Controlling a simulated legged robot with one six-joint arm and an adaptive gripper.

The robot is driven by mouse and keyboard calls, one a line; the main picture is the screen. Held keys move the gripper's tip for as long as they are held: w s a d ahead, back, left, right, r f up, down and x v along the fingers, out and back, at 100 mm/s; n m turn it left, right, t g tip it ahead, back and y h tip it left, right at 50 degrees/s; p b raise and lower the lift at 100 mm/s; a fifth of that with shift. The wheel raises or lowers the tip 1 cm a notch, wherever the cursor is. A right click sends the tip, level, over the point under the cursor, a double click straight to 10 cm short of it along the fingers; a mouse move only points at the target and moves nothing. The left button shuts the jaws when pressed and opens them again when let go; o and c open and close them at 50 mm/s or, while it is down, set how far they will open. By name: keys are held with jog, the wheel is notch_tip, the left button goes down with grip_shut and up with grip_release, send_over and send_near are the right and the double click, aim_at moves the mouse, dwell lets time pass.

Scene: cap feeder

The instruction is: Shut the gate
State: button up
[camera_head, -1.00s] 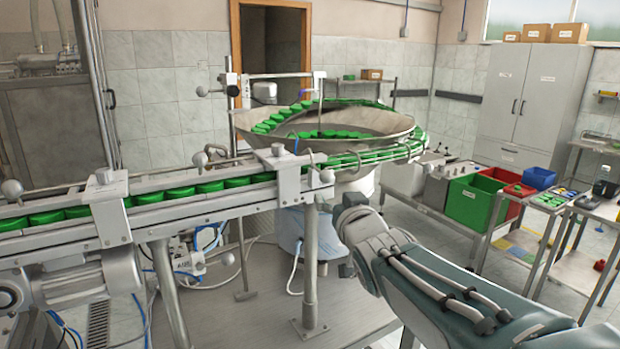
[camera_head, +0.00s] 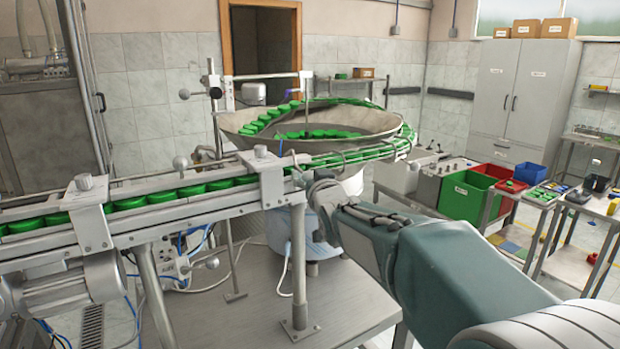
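A feeder bowl (camera_head: 345,127) with green caps stands behind the conveyor. A cap track (camera_head: 210,187) runs from the bowl to the left, holding a row of green caps (camera_head: 190,190). Metal brackets straddle the track, one near its middle (camera_head: 270,180) and one further left (camera_head: 88,213). I cannot make out which part is the gate, or its state. My arm reaches in from the lower right, and my gripper (camera_head: 322,193) is at its far end, just right of the middle bracket and in front of the track. Its fingers are too small and foreshortened to read; I cannot tell whether it touches anything.
A support post (camera_head: 299,265) stands under the track on a metal platform (camera_head: 240,315). Green (camera_head: 465,197) and red bins stand at the right, beside side tables with small items. A grey cabinet (camera_head: 525,100) stands behind. Open floor lies between platform and tables.

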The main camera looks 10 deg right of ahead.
jog(key=shift+a, duration=0.5)
grip_shut()
